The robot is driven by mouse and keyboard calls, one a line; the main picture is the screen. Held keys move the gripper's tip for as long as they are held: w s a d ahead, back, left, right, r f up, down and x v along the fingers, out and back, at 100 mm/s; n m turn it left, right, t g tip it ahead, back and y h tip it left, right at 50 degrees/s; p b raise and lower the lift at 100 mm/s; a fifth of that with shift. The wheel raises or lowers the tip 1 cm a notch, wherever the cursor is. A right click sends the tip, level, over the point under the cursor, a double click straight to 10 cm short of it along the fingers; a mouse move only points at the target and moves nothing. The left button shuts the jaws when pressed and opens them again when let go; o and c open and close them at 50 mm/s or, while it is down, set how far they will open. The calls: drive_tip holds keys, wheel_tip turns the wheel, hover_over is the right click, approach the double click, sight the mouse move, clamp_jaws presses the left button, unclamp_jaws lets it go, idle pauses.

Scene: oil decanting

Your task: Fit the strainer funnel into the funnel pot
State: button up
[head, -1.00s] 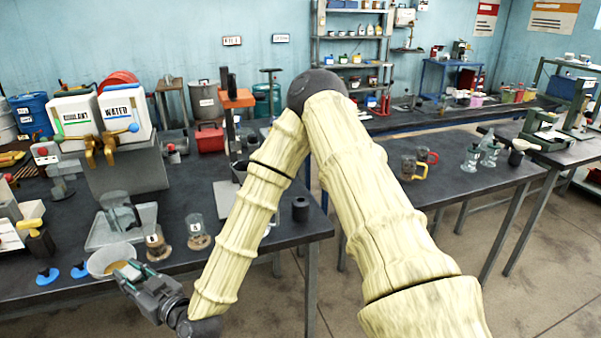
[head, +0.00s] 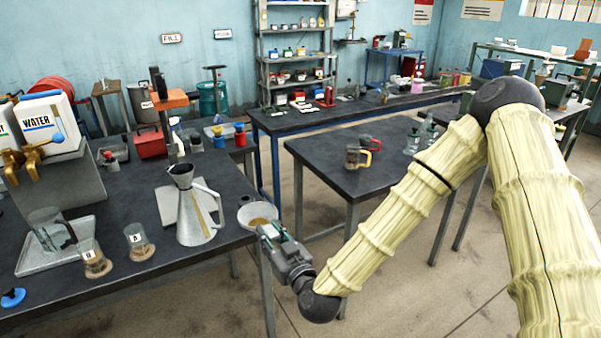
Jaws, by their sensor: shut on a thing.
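The strainer funnel (head: 246,210) is a round white bowl with a tan mesh inside. My gripper (head: 266,232) is shut on its near rim and holds it off the right edge of the black bench. The funnel pot (head: 196,221) is a tall, pale grey can with a side handle, a yellowish vertical strip and a dark flared mouth (head: 181,171). The underside of the strainer funnel is hidden.
Two lettered glass beakers stand left of the pot, A (head: 138,240) and B (head: 94,258). A glass jug (head: 50,232) sits on a tray further left. An orange-topped stand (head: 170,101) is behind the pot. Another table (head: 330,172) with mugs lies to the right, across open floor.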

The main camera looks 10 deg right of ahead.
drive_tip(key=w+r+n+g+y+b, duration=0.1)
drive_tip(key=w+n+g+y+b, duration=0.4)
drive_tip(key=w, duration=1.8)
drive_tip(key=shift+n+y+b, duration=0.5)
drive_tip(key=shift+y+b, duration=0.8)
drive_tip(key=shift+b, duration=0.5)
drive_tip(key=shift+s+d+r, duration=0.1)
drive_tip(key=shift+s+d, duration=0.05)
drive_tip(key=shift+f+b, duration=1.1)
drive_tip(key=shift+f, duration=0.9)
drive_tip(key=o, duration=1.1)
drive_tip(key=shift+d, duration=0.1)
